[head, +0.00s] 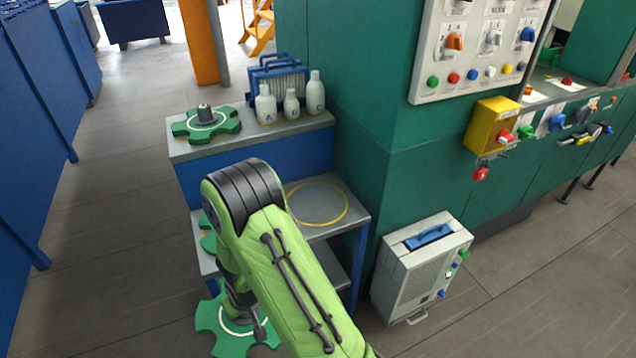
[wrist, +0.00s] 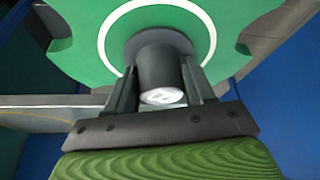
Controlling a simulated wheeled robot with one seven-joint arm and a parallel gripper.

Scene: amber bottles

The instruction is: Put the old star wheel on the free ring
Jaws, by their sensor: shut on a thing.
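My gripper (wrist: 162,88) is shut on the grey hub of a green star wheel (wrist: 85,30) with a white circle on its face. In the head view this held wheel (head: 208,318) shows low beside my arm, in front of the stand and partly hidden. A second green star wheel (head: 183,128) with a dark hub lies on the stand's upper shelf. Part of another green toothed piece (head: 208,241) shows behind my arm at the lower shelf's left. A yellow ring (head: 345,212) is marked on the lower shelf at right; its visible inside is empty, and my arm hides its left edge.
White bottles (head: 315,95) and a blue crate (head: 280,75) stand at the back of the upper shelf. A green cabinet (head: 350,140) rises right of the stand. A grey box (head: 420,270) with a blue handle stands on the floor. Open floor (head: 110,200) lies left.

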